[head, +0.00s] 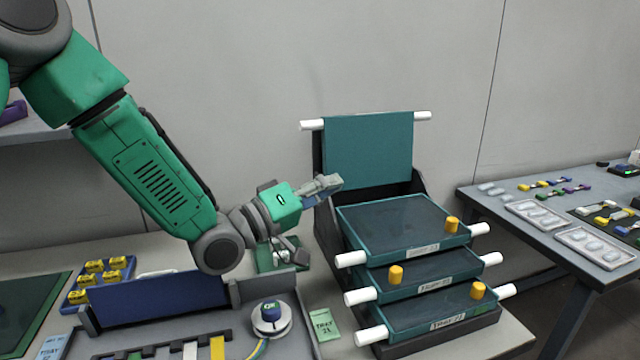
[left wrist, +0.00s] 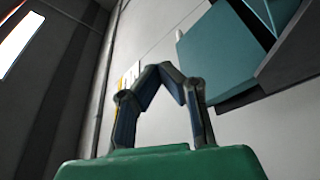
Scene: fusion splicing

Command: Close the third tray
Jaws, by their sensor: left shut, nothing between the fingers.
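The tray stack has three teal trays lying flat one above another: a top tray (head: 400,222), a middle tray (head: 405,275) and a bottom tray (head: 428,310). A fourth teal tray (head: 368,150) stands upright behind them, with white handle ends at both sides. I cannot tell from the labels which is the third. My left gripper (head: 334,183) is shut and empty, just left of the upright tray's lower left edge; I cannot tell whether they touch. In the left wrist view its fingers (left wrist: 164,70) meet, with a teal panel (left wrist: 225,55) to the upper right.
A blue holder (head: 160,305) and a round spool (head: 269,320) sit left of the stack. A side table (head: 560,243) with parts stands at right.

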